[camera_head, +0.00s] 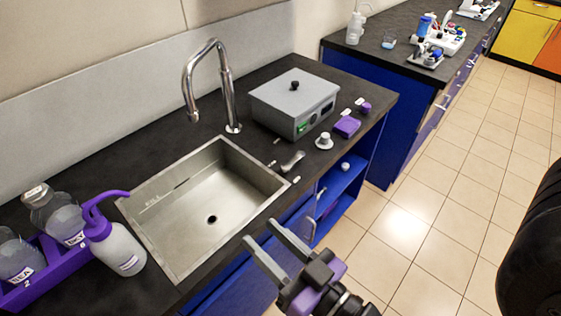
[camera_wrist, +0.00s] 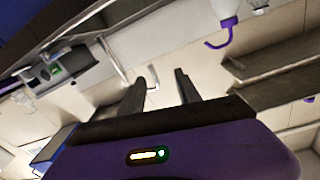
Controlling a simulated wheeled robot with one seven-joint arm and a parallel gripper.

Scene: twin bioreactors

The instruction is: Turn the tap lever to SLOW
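The tap lever (camera_head: 292,161) is a small grey metal handle on the dark worktop by the sink's right corner, angled up to the right. Small pale labels (camera_head: 296,180) lie near it; I cannot read them. The curved chrome tap (camera_head: 224,88) stands behind the sink (camera_head: 150,208). My gripper (camera_head: 262,232) is in front of the sink's front edge, below and left of the lever in the head view, apart from it. Its two fingers are spread with nothing between them; they also show in the wrist view (camera_wrist: 160,80). I cannot make out the lever in the wrist view.
A grey lidded box (camera_head: 295,100) stands right of the tap. A white knob-like piece (camera_head: 324,141) and a purple block (camera_head: 347,127) lie right of the lever. A purple-topped wash bottle (camera_head: 118,250) stands left of the sink.

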